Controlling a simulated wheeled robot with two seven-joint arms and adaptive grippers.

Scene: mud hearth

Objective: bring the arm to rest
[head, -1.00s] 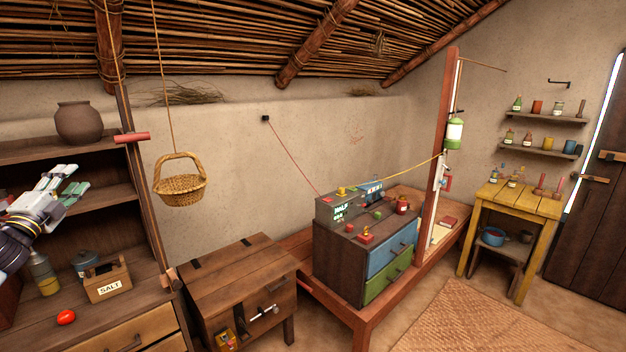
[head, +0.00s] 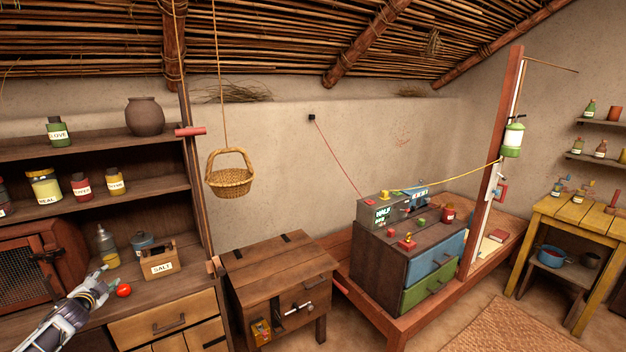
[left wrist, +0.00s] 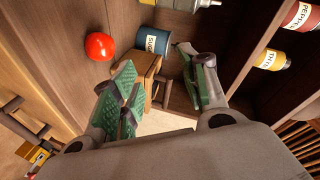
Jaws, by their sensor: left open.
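My left gripper (head: 102,281) is at the lower left of the head view, low over the shelf unit's counter. In the left wrist view its two green-padded fingers (left wrist: 160,86) are spread apart with nothing held between them. A red tomato-like ball (head: 123,291) lies on the counter just right of the gripper in the head view. The ball also shows in the left wrist view (left wrist: 100,46), apart from the fingers. My right gripper is in neither view.
A wooden SALT box (head: 158,266) and a blue tin (head: 143,244) stand on the counter behind the ball. Labelled jars (head: 45,187) fill the shelves above. A wicker basket (head: 230,182) hangs on a rope to the right. A wooden chest (head: 277,268) stands beside the counter.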

